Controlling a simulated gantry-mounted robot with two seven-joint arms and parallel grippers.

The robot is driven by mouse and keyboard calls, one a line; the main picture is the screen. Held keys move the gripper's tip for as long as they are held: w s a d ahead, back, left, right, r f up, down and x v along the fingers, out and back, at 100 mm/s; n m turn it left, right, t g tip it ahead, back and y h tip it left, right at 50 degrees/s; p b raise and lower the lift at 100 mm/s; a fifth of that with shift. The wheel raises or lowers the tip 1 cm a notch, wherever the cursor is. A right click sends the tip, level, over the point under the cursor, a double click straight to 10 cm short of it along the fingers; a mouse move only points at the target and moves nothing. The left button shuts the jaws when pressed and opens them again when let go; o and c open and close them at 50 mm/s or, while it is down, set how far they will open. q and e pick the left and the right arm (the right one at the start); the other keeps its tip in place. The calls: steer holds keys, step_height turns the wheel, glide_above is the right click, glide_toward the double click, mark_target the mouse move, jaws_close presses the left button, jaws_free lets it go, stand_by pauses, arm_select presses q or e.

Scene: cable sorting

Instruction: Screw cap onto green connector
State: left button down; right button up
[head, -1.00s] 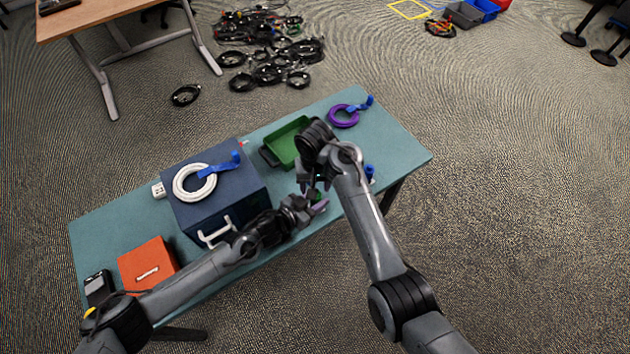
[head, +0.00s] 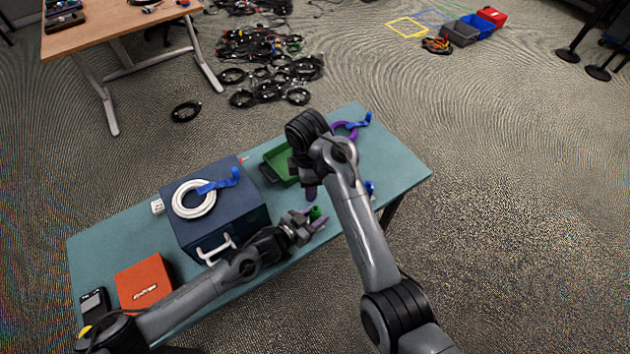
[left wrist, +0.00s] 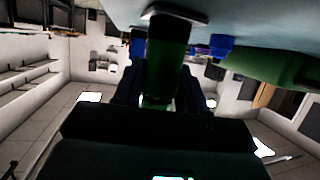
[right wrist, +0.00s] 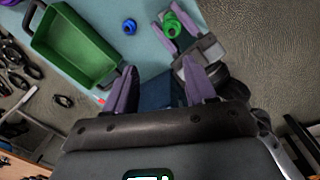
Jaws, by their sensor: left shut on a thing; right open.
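The green connector (head: 315,212) is held between the purple fingers of my left gripper (head: 314,220), near the front of the table. It also shows in the right wrist view (right wrist: 173,26) and as a dark green cylinder in the left wrist view (left wrist: 165,60). My right gripper (right wrist: 160,90) is open, with nothing seen between its fingers. It is apart from the connector, slightly behind and above it in the head view (head: 309,190). I cannot make out a separate cap, nor tell whether one is on the connector.
A green tray (head: 272,175) stands behind the grippers. A blue box (head: 245,210) bearing a white cable ring (head: 178,208) is left of it. A small blue piece (right wrist: 129,26) lies on the table (head: 395,165). A purple cable ring (head: 351,134) is at the back right.

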mark_target(315, 208)
steer(key=n, duration=0.2)
steer(key=s+d+r+n, duration=0.1)
steer(key=n, duration=0.2)
steer(key=r+n, duration=0.1)
steer(key=n, duration=0.2)
steer(key=shift+s+d+g, duration=0.25)
steer(key=shift+g, duration=0.05)
steer(key=shift+f, duration=0.1)
steer(key=shift+f, duration=6)
